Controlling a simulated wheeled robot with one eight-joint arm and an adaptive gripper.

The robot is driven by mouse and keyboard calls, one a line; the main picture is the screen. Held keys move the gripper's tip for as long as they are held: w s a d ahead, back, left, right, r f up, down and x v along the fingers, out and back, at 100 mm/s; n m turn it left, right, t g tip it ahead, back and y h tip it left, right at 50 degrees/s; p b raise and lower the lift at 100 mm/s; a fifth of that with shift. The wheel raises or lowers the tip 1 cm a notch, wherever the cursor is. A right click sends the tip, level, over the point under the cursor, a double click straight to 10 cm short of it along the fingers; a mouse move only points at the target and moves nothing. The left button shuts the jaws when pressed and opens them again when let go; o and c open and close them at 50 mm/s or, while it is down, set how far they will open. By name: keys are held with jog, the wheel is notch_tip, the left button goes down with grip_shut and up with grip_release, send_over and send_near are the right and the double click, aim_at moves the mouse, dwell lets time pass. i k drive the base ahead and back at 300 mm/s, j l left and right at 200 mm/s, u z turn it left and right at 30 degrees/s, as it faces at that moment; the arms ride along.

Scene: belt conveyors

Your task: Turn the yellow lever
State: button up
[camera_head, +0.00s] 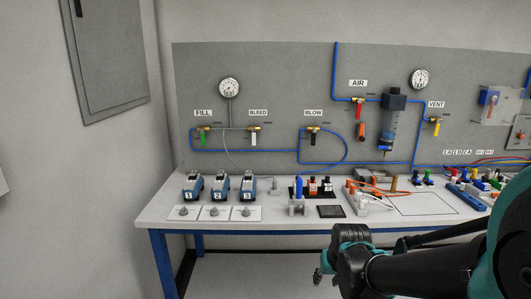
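The yellow lever (436,129) hangs down from a brass valve under the VENT label, on the right part of the grey wall panel. A blue tube runs to this valve. My arm comes in from the lower right. The end of my arm, with my gripper (319,277), is low in front of the bench, well below and to the left of the yellow lever and apart from it. The gripper is small and dark, and its fingers are not clear enough to tell open from shut.
Other valve levers are green (203,138), white (253,138), black (313,138) and red (359,111). The white bench (250,228) below holds blue devices, coloured connectors and orange cables.

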aim_at(438, 121)
jog(key=i+l+z, duration=0.5)
jog(key=z, duration=0.15)
jog(key=i+l+z, duration=0.2)
jog(key=z, duration=0.15)
jog(key=i, duration=0.05)
